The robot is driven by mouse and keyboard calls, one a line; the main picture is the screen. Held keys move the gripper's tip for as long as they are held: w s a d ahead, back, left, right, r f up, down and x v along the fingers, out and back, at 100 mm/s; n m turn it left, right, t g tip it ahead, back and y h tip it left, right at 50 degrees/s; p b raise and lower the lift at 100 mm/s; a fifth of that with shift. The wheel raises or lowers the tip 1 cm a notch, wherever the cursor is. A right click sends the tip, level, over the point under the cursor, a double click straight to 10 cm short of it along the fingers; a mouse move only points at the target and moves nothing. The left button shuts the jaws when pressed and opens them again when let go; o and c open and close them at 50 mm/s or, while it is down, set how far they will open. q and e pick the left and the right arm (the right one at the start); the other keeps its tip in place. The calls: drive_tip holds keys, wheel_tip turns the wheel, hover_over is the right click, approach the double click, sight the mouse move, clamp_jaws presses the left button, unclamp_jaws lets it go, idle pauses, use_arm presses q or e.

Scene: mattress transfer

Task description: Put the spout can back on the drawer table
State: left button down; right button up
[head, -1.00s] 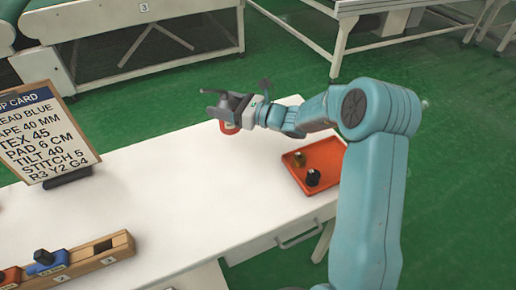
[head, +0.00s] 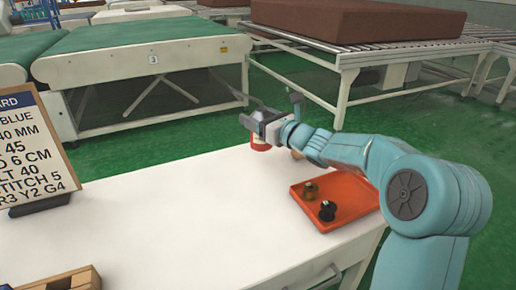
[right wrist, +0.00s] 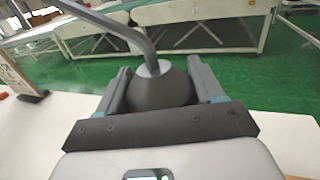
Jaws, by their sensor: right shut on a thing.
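The spout can (head: 260,143) shows in the head view as a small red-orange and pale body under my right gripper, with a thin dark spout. In the right wrist view its dark grey cone top (right wrist: 162,88) and long bent spout stand between the fingers. My right gripper (head: 263,122) is shut on the can near the far edge of the white drawer table (head: 170,215). The fingers hide part of the can. I cannot tell whether its base touches the tabletop. My left gripper is not in view.
An orange tray (head: 352,195) with two small knobbed pieces lies to the right on the table. A text card (head: 28,150) stands at the left. The middle of the tabletop is clear.

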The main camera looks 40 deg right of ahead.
wheel_tip(320, 180, down, 7)
drive_tip(key=shift+r+b, duration=0.2)
drive_tip(key=shift+b, duration=0.9)
drive_tip(key=shift+r, duration=0.1)
drive_tip(key=o, duration=1.3)
drive_tip(key=shift+c, duration=0.2)
drive_tip(key=s+p, duration=0.1)
drive_tip(key=s, duration=1)
drive_tip(key=shift+s, duration=0.55)
